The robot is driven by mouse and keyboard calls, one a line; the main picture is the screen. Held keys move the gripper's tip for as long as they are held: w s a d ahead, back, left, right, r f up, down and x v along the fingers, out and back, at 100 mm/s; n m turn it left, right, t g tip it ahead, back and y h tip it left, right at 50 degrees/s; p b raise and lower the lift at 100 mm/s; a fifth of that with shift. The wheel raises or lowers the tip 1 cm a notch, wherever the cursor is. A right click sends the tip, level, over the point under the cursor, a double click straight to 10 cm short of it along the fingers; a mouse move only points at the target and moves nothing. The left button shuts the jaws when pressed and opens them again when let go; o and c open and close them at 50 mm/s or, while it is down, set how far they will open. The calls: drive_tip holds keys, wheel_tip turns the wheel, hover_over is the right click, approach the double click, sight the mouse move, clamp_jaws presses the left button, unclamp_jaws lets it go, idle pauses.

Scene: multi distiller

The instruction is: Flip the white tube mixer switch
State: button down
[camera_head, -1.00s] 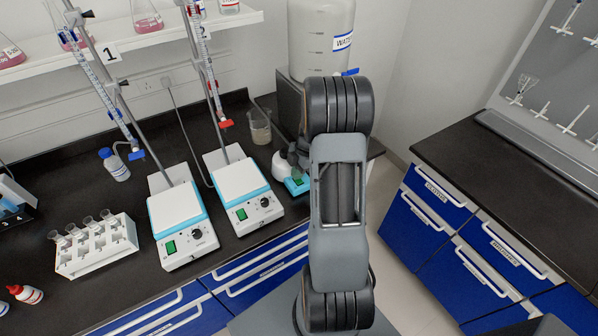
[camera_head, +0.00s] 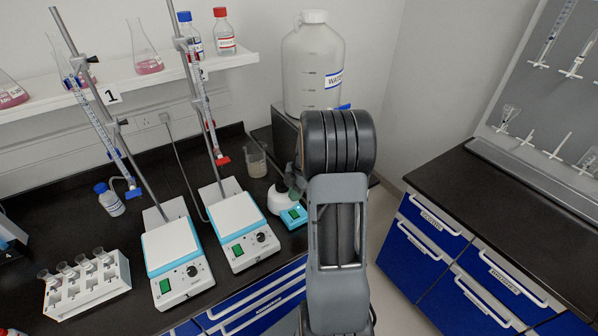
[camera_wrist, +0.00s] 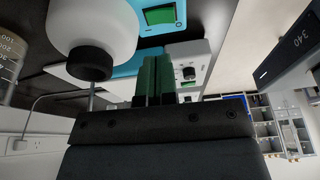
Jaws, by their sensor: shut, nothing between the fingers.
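The white tube mixer (camera_head: 282,204) stands on the black bench right of the hotplates. It has a rounded white body, a dark cup on top and a teal front panel. In the wrist view its white body (camera_wrist: 112,22) and dark cup (camera_wrist: 90,62) are at upper left. The green switch (camera_wrist: 160,15) lies on the teal panel at the top. My gripper (camera_wrist: 155,58) is shut and empty, with green fingertips pointing toward the panel and apart from the switch in the picture. In the head view my arm mostly hides the gripper; the switch is small there.
Two hotplate stirrers (camera_head: 170,246) (camera_head: 234,217) with burette stands are left of the mixer. A beaker (camera_head: 256,160) is behind it. A large water jug (camera_head: 312,70) stands behind my arm. A tube rack (camera_head: 88,284) is at left.

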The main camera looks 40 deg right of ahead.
drive_tip(key=w+b+v, duration=0.1)
drive_tip(key=v, duration=0.7)
drive_tip(key=shift+w, duration=0.3)
drive_tip(key=shift+d, duration=0.1)
